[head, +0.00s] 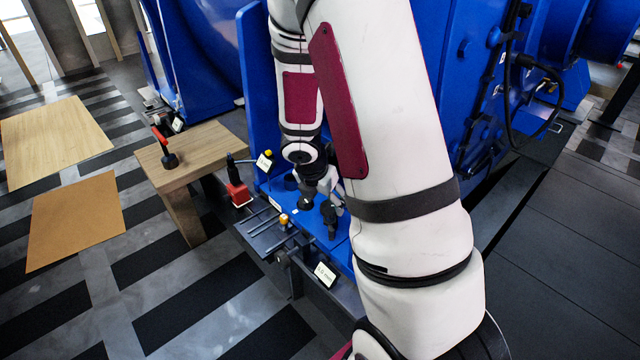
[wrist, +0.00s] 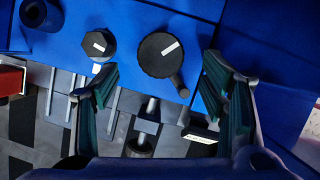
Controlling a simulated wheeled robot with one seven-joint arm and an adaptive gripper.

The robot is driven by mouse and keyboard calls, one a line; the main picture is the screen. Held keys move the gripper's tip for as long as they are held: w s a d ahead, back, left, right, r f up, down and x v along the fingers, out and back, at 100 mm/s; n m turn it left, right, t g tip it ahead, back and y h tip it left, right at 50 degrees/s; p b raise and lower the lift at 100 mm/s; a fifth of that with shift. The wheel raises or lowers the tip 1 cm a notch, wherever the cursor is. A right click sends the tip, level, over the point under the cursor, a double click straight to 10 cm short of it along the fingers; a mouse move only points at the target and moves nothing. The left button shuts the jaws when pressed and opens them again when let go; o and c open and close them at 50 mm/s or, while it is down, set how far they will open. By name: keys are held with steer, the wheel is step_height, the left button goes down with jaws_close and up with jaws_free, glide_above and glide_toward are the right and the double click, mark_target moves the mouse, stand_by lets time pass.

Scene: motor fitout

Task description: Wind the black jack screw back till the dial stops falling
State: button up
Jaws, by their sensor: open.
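A large round black knob (wrist: 155,57) with a white mark and a small side handle (wrist: 180,88) is on the blue face in the wrist view. A smaller black knob (wrist: 99,46) with a white mark is to its left. Below, a silver threaded rod (wrist: 151,108) runs through a block to a dark end piece (wrist: 140,147). I cannot tell for sure which is the jack screw. My gripper (wrist: 160,67) is open, its fingers either side of the large knob in the picture, contact unclear. In the head view my gripper (head: 318,193) is above the blue base. No dial face is readable.
A white label plate (head: 325,274) is at the base's front edge. A red block with a black top (head: 239,193) and a yellow-capped post (head: 283,219) stand nearby. A wooden bench (head: 205,150) with a red-handled tool (head: 163,146) is left. Tall blue housings (head: 258,90) rise behind.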

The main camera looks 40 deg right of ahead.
steer(key=v, duration=0.8)
stand_by(1.5)
